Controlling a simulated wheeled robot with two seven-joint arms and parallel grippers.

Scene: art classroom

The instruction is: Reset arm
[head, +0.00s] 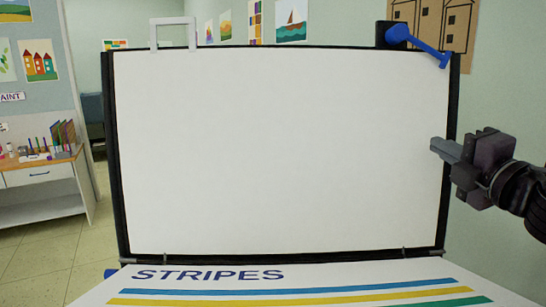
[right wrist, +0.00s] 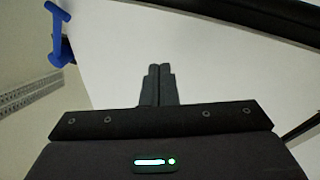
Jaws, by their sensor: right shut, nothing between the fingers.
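My right gripper (head: 440,147) comes in from the right in the head view, in front of the right edge of a large white board (head: 280,150). Its fingers are together and hold nothing. In the right wrist view the two fingers (right wrist: 157,84) lie side by side, with the white board (right wrist: 200,45) behind them. I cannot tell whether the fingertips touch the board. My left gripper is not in either view.
The board has a black frame (head: 121,200) and a blue lever (head: 415,42) at its top right. A sheet reading STRIPES (head: 210,274) lies in front. A wooden-topped desk (head: 40,160) with art supplies stands at left, with open floor (head: 55,250) before it.

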